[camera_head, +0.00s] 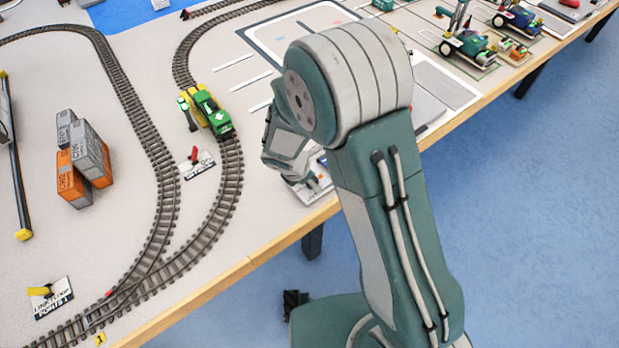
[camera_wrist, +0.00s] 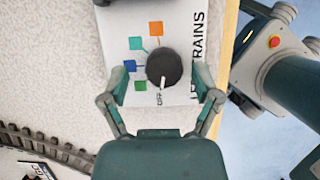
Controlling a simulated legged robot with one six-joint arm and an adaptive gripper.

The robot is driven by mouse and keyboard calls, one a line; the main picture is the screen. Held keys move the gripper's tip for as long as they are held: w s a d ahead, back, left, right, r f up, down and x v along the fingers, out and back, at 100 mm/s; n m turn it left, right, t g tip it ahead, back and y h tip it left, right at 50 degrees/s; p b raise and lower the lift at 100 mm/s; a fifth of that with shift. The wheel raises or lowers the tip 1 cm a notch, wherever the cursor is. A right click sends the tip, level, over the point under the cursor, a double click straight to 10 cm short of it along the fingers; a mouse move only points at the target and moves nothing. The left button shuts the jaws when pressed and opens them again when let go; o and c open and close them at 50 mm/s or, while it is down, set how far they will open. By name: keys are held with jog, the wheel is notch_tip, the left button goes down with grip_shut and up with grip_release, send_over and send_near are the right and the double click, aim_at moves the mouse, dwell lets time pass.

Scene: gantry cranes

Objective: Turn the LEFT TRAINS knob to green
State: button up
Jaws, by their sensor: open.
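The trains panel (camera_wrist: 183,18), a white plate with partly hidden lettering that reads "RAINS", lies under my gripper in the wrist view. Its round black knob (camera_wrist: 164,67) has a white pointer turned to "OFF". In the head view a panel (camera_head: 313,188) shows partly at the table's front edge. My arm hides the gripper and knob there.
A green and yellow train (camera_head: 207,108) stands on the curved track (camera_head: 222,195). Orange and grey containers (camera_head: 83,160) stand at the left. A points panel (camera_head: 52,298) lies at the lower left. The wooden table edge (camera_head: 240,267) runs close by the trains panel.

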jog(key=shift+a, duration=0.1)
jog(key=shift+c, duration=1.3)
jog(key=c, duration=0.5)
jog(key=shift+d, duration=0.3)
grip_shut()
jog(key=shift+d, duration=0.2)
jog(key=shift+a, duration=0.1)
